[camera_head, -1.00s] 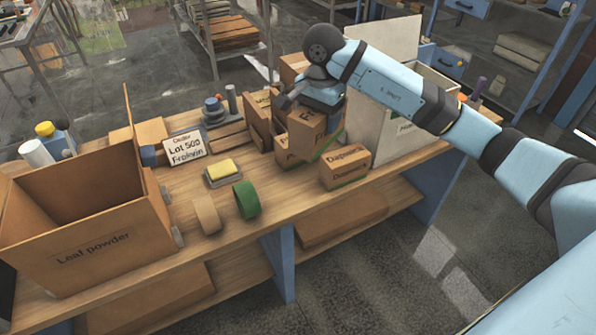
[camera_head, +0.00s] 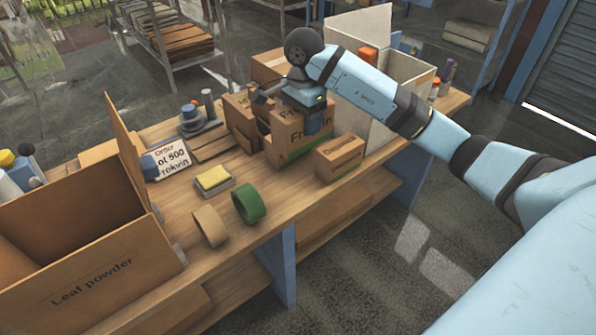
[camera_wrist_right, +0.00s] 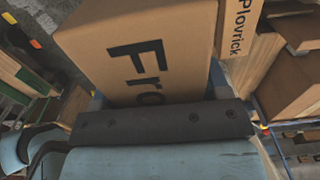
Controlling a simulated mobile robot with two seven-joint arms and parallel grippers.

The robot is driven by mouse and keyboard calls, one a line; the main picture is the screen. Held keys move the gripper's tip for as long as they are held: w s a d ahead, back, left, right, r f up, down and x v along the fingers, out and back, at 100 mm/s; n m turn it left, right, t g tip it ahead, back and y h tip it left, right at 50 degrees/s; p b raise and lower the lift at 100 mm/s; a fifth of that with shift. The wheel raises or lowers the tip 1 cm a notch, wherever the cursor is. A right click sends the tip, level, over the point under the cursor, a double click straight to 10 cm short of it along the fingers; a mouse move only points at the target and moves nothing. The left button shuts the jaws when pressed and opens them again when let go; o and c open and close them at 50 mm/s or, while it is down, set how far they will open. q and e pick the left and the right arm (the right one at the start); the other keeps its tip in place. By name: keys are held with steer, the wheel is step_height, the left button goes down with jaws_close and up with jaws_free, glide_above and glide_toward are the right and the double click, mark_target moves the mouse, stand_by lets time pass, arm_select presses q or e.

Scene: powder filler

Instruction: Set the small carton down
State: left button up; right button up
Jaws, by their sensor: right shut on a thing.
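A small brown carton (camera_head: 300,128) with dark lettering and a green stripe is in my right gripper (camera_head: 312,120), among the small cartons on the bench. In the right wrist view the carton (camera_wrist_right: 140,50) fills the upper middle, its lettering "Fro" partly cut off by the gripper (camera_wrist_right: 155,120). I cannot tell whether its base touches the bench or rests on another carton. The left gripper is not in the head view.
Another small carton (camera_head: 340,158) stands close by on the right, with upright cartons (camera_head: 240,118) on the left. A large open box (camera_head: 375,75) stands behind. Tape rolls (camera_head: 249,203) and a "Leaf powder" box (camera_head: 90,275) are to the left.

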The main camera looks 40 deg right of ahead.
step_height(320, 180, down, 19)
steer(key=shift+r, duration=0.2)
stand_by(0.3)
steer(key=shift+f, duration=0.15)
steer(key=o, duration=1.2)
